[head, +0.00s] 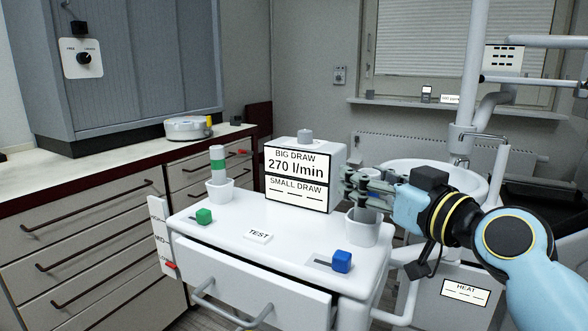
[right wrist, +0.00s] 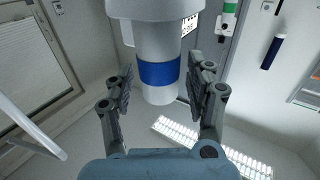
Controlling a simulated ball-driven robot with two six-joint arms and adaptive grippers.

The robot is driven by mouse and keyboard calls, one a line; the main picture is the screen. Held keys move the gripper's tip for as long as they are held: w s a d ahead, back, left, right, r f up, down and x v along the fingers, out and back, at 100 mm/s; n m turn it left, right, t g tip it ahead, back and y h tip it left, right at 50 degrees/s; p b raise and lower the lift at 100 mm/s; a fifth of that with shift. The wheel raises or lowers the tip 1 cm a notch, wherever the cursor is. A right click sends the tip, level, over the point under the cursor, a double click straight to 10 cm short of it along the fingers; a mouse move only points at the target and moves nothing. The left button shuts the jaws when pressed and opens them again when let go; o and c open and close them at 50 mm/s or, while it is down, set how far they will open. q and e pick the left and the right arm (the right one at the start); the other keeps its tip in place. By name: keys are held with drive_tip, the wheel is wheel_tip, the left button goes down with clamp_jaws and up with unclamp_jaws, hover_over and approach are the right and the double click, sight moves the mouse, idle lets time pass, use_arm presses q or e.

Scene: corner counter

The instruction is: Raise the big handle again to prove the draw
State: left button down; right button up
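The big handle with a blue band (right wrist: 160,74) stands in its white cup-shaped holder (head: 362,232) at the right of the white unit. In the head view it is mostly hidden by my right gripper (head: 352,188). In the right wrist view the two fingers of this gripper (right wrist: 160,85) are apart, one on each side of the handle, with a narrow gap on both sides. The unit's display (head: 297,178) reads BIG DRAW 270 l/min, with dashes under SMALL DRAW. My left gripper is not in view.
A green-banded handle (head: 217,163) stands in the left holder (head: 220,192). A green slider knob (head: 204,216), a TEST key (head: 258,235) and a blue slider knob (head: 342,261) are on the unit's top. A white basin (head: 420,168) is close behind my right gripper.

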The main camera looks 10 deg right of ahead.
drive_tip(key=v, duration=1.1)
drive_tip(key=s+f+g+h, duration=0.3)
drive_tip(key=s+f+g, duration=0.5)
drive_tip(key=f, duration=0.5)
drive_tip(key=s+d+f+m+g+h, duration=0.2)
drive_tip(key=s+d+f+g, duration=0.1)
drive_tip(key=s, duration=0.4)
drive_tip(key=s+d+f+m+g+h, duration=0.2)
drive_tip(key=s+d+f+h, duration=0.15)
drive_tip(key=s, duration=0.35)
wheel_tip(320, 180, down, 24)
drive_tip(key=s+d+g, duration=0.1)
drive_tip(key=s+d, duration=0.1)
drive_tip(key=s+d+f+g, duration=0.1)
drive_tip(key=s+f, duration=1.7)
drive_tip(key=shift+s+d+g+y, duration=0.3)
drive_tip(key=shift+s+g+y, duration=0.05)
drive_tip(key=shift+g, duration=0.05)
